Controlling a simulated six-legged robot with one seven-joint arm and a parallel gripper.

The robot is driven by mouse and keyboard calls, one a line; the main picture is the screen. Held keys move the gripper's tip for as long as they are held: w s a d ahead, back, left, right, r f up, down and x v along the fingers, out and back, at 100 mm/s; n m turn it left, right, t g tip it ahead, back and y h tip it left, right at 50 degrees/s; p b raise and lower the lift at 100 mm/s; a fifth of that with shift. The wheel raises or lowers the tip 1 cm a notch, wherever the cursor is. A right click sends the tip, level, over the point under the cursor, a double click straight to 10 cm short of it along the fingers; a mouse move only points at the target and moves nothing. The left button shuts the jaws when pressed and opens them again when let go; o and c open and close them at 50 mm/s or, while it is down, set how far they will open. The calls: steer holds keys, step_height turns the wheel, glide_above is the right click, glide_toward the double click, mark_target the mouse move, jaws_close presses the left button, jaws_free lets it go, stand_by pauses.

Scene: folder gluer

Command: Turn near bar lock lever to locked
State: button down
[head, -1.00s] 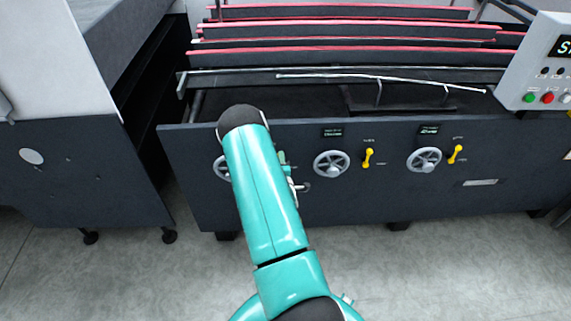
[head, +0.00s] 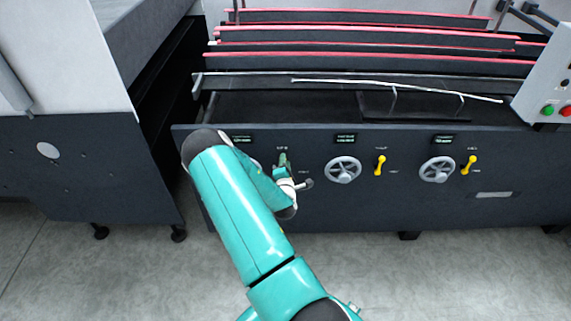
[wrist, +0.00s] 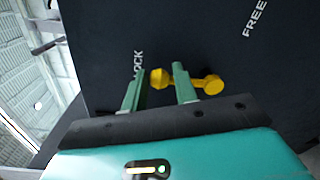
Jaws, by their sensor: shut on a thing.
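The near bar lock lever is yellow with rounded ends. In the wrist view the lever (wrist: 213,84) lies across the dark panel, one end between my fingers and the other end out past the right finger. My gripper (wrist: 159,80) is shut on the lever. The word LOCK is beside the left finger, partly covered, and FREE is at upper right. In the head view my gripper (head: 283,160) is at the panel's left part, and the lever there is hidden behind it.
The dark front panel (head: 330,210) carries two more handwheels (head: 343,170) (head: 436,170) and two more yellow levers (head: 380,165) (head: 468,165) to the right. Red-edged bars (head: 380,64) run above. A dark machine (head: 80,180) stands at left, across a gap. Grey floor is clear in front.

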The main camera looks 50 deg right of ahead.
steer(key=shift+w+a+f+y, duration=0.15)
steer(key=shift+a+f+y, duration=0.2)
steer(key=shift+f, duration=0.2)
steer(key=c, duration=1)
jaws_free()
steer(key=shift+w, duration=0.15)
steer(key=shift+o, duration=0.3)
steer(key=shift+r, duration=0.1)
steer(key=shift+d+r, duration=0.15)
steer(key=shift+r, duration=0.05)
steer(key=shift+s, duration=0.2)
steer(key=f+v, duration=0.1)
steer(key=v, duration=1.2)
steer(key=shift+a+r, duration=0.3)
steer(key=shift+a, duration=0.05)
